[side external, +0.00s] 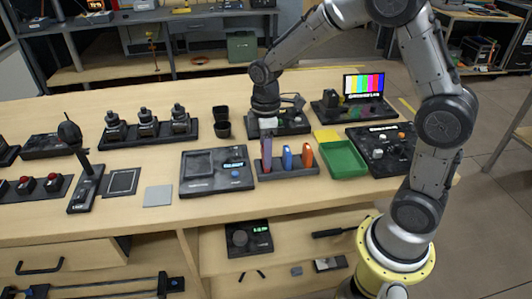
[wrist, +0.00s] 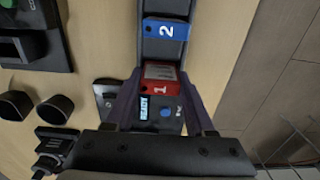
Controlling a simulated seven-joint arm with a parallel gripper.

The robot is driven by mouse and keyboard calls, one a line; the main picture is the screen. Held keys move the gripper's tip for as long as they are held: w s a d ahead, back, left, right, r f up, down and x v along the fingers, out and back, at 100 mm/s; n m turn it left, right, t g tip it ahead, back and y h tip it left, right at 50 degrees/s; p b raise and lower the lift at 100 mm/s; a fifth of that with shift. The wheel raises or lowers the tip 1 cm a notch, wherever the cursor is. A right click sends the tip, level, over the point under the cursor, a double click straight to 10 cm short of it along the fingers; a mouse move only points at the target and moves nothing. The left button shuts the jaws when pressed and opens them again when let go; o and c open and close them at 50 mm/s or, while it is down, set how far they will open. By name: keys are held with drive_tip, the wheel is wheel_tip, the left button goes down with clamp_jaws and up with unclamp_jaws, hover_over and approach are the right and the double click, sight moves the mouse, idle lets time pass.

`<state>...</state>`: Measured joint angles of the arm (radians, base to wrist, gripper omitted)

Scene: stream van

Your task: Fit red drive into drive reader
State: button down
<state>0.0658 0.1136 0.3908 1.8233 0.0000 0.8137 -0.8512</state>
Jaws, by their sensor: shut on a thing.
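The red drive (wrist: 165,73), marked 1, is between the fingers of my gripper (wrist: 162,82) in the wrist view. My gripper is shut on it. It stands at the left end of the dark drive rack (side external: 290,172), and whether it sits fully in its slot cannot be told. In the side view my gripper (side external: 266,138) comes down from above onto that end. The drive reader (side external: 217,168) lies just left of the rack, with a small screen and a blue button. In the wrist view the reader (wrist: 153,122) shows READY, partly hidden by my gripper.
A blue drive (side external: 287,157) and an orange drive (side external: 307,154) stand in the rack. A green tray (side external: 343,160) is right of it. Two dark cups (side external: 222,122) stand behind the reader. A grey square plate (side external: 158,195) lies left of the reader. The front table strip is clear.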

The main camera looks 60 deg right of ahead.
drive_tip(key=shift+f, duration=0.3)
drive_tip(key=shift+f, duration=0.1)
drive_tip(key=shift+f, duration=0.15)
drive_tip(key=shift+c, duration=1.3)
unclamp_jaws()
